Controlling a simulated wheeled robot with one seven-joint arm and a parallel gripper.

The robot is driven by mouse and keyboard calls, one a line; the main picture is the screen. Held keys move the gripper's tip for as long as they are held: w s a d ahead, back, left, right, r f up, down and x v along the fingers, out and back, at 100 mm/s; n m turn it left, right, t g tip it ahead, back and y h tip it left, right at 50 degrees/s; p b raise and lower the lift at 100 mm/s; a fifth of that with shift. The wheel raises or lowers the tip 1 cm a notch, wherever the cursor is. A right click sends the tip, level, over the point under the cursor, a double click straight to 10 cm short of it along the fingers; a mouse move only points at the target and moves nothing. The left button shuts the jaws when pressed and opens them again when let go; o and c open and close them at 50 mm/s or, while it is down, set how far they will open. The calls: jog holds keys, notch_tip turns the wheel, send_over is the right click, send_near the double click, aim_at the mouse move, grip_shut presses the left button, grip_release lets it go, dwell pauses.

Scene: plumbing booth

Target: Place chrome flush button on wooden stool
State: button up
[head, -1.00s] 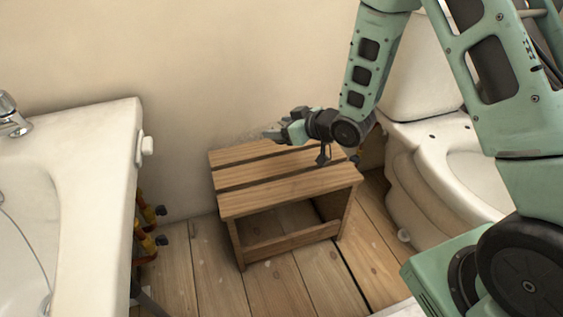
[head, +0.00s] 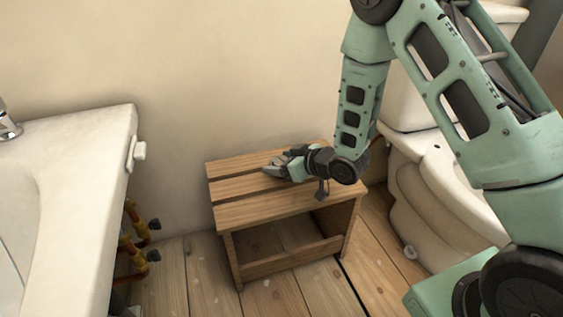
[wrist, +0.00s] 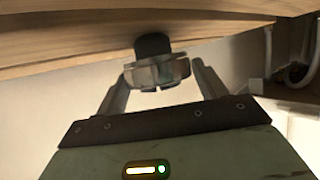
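The wooden stool (head: 265,212) stands on the floor against the wall, its top made of slats with gaps between them. My gripper (head: 276,169) is low over the back part of the stool top, reaching in from the right. In the wrist view my gripper (wrist: 160,84) has its two fingers on either side of the chrome flush button (wrist: 158,72), and it looks shut on it. The button's dark stem (wrist: 152,45) points toward the stool's wood and looks close to or touching it; exact contact cannot be told. In the head view the button is too small to make out.
A white basin (head: 80,190) is at the left, with copper pipes and dark valves (head: 140,240) below it. A white toilet (head: 440,190) stands right of the stool, behind my arm. The front slats of the stool are clear.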

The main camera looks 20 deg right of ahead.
jog(key=shift+o, duration=0.5)
jog(key=shift+r, duration=0.15)
jog(key=shift+s+d+r, duration=0.1)
jog(key=shift+s+r, duration=0.05)
jog(key=shift+r, duration=0.05)
jog(key=p+v, duration=0.6)
jog(key=v, duration=0.5)
jog(key=s+a+r+g+h, duration=0.4)
jog(key=s+a+r+g, duration=0.15)
jog(key=a+r, duration=0.2)
jog(key=s+a+r+g+h, duration=0.1)
jog(key=s+a+r+g, duration=0.1)
jog(key=s, duration=0.8)
jog(key=s+a+r+n+g+h, duration=0.1)
jog(key=s+r, duration=0.4)
jog(key=s, duration=0.5)
jog(key=shift+a+g, duration=0.6)
jog(key=shift+g, duration=0.55)
